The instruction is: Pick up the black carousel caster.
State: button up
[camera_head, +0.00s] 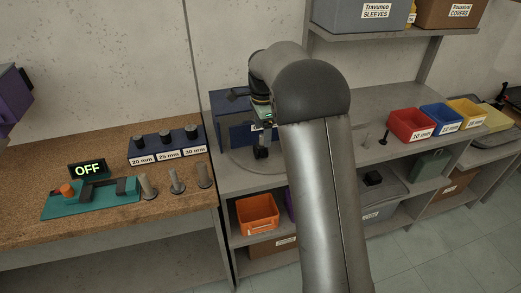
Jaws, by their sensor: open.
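A small black caster (261,152) stands on a round grey carousel plate (236,160) on the middle bench, just left of my arm. My gripper (264,124) points down above the caster, and its fingers are small and partly merge with the dark blue box behind. It looks open and apart from the caster, though the gap is hard to judge. My arm hides the right part of the carousel and whatever stands there.
A dark blue box (228,108) stands close behind the carousel. An orange bin (257,213) sits on the shelf below. Left is a workbench (100,220) with upright posts and a labelled rack (168,146). Red (410,122), blue and yellow bins stand right.

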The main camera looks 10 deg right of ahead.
aim_at(261, 143)
jog(key=shift+w+a+f+p, duration=0.15)
jog(key=shift+f+p, duration=0.25)
jog(key=shift+f, duration=1.15)
jog(key=shift+w+a+f+p, duration=0.15)
jog(key=shift+f+p, duration=0.25)
jog(key=shift+f, duration=1.15)
jog(key=shift+d, duration=0.1)
jog(key=shift+c, duration=0.2)
jog(key=c, duration=1)
